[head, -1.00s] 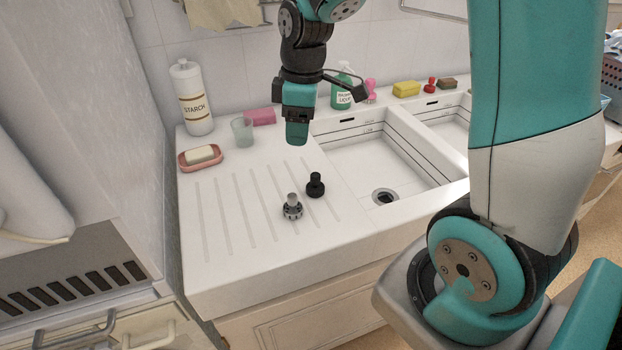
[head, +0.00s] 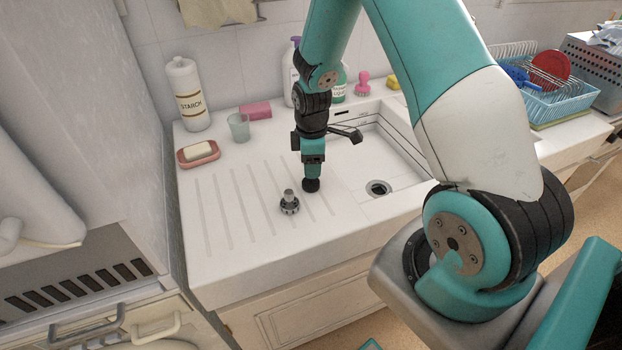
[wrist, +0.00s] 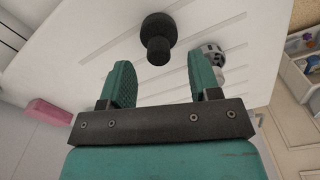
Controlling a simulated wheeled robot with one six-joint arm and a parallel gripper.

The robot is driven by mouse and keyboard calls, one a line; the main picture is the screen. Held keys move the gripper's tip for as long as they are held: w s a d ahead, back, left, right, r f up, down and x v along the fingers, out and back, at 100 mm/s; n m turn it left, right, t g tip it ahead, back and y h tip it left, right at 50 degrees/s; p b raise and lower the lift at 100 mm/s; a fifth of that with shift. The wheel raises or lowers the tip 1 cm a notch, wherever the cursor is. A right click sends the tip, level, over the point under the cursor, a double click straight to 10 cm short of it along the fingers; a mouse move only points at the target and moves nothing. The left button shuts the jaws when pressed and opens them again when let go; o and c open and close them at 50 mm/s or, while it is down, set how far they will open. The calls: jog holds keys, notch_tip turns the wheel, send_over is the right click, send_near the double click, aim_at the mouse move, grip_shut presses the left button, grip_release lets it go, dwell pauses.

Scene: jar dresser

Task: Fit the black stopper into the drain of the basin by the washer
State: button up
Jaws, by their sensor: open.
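The black stopper (head: 311,185) stands upright on the ribbed drainboard, left of the near basin. In the wrist view the black stopper (wrist: 158,38) shows its knob between and just beyond my fingertips. My gripper (head: 312,172) is open and points down over it; its teal fingers (wrist: 163,75) are on either side, apart from the knob as far as I can see. A grey metal strainer plug (head: 289,203) stands just left of the black stopper, and in the wrist view (wrist: 214,56) it is partly behind the right finger. The drain (head: 378,188) is an open ring in the basin floor (head: 362,166).
A soap dish (head: 199,154), a cup (head: 239,127), a starch bottle (head: 187,95) and a pink sponge (head: 255,110) stand at the back left. A blue dish rack (head: 548,97) is at the right. The front drainboard is clear.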

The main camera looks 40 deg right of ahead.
aim_at(308, 185)
jog(key=shift+w+f+p, duration=0.1)
jog(key=shift+f+p, duration=0.95)
jog(key=shift+f, duration=1.45)
jog(key=c, duration=0.6)
jog(key=shift+r, duration=0.15)
